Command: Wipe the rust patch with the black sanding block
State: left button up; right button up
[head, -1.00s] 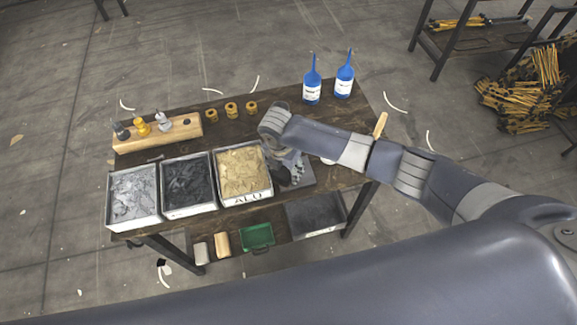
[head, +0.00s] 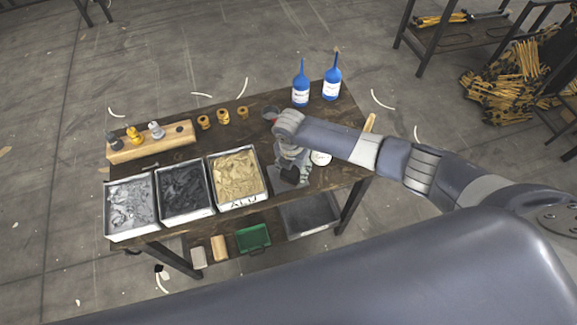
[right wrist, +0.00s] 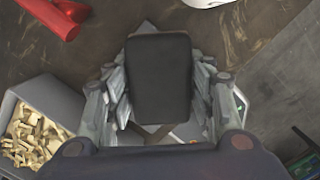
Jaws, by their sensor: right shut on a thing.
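My right gripper (head: 290,170) is low over the right part of the dark workbench, just right of the bin of tan pieces. It is shut on the black sanding block (right wrist: 160,78), which sits between the fingers in the right wrist view. The block also shows as a dark piece under the gripper in the head view (head: 290,175). Pale grey edges of what looks like a plate (right wrist: 148,27) show around the block. I cannot tell whether the block touches it. No rust patch is visible; block and fingers cover that area. My left gripper is out of view.
Bins of grey (head: 131,205), black (head: 184,190) and tan pieces (head: 237,175) line the front left. Two blue bottles (head: 301,85) stand at the back right. A wooden holder (head: 150,147) and brass rings (head: 222,117) sit behind the bins. A white round thing (head: 321,159) is right of the gripper.

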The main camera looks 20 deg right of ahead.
aim_at(283, 170)
jog(key=shift+s+a+f, duration=0.1)
jog(key=shift+s+a, duration=0.05)
jog(key=shift+a, duration=0.05)
jog(key=shift+s+a+f, duration=0.1)
jog(key=shift+s+a, duration=0.05)
jog(key=shift+a, duration=0.7)
jog(key=shift+s+a+f, duration=0.1)
jog(key=shift+a, duration=0.7)
jog(key=shift+o, duration=0.2)
jog(key=shift+s+a+r, duration=0.1)
jog(key=shift+s+a, duration=0.1)
jog(key=shift+a, duration=1.4)
jog(key=shift+r, duration=0.15)
jog(key=shift+c, duration=0.2)
jog(key=shift+w+d+r+p, duration=0.1)
jog(key=shift+w+d+p, duration=0.05)
jog(key=shift+d+p, duration=0.35)
jog(key=shift+w+d+p, duration=0.15)
jog(key=shift+d+p, duration=0.2)
jog(key=shift+d, duration=0.25)
jog(key=shift+w+d, duration=0.1)
jog(key=shift+d, duration=0.5)
jog(key=shift+w+d+p, duration=0.1)
jog(key=shift+d+p, duration=0.35)
jog(key=shift+d, duration=1.3)
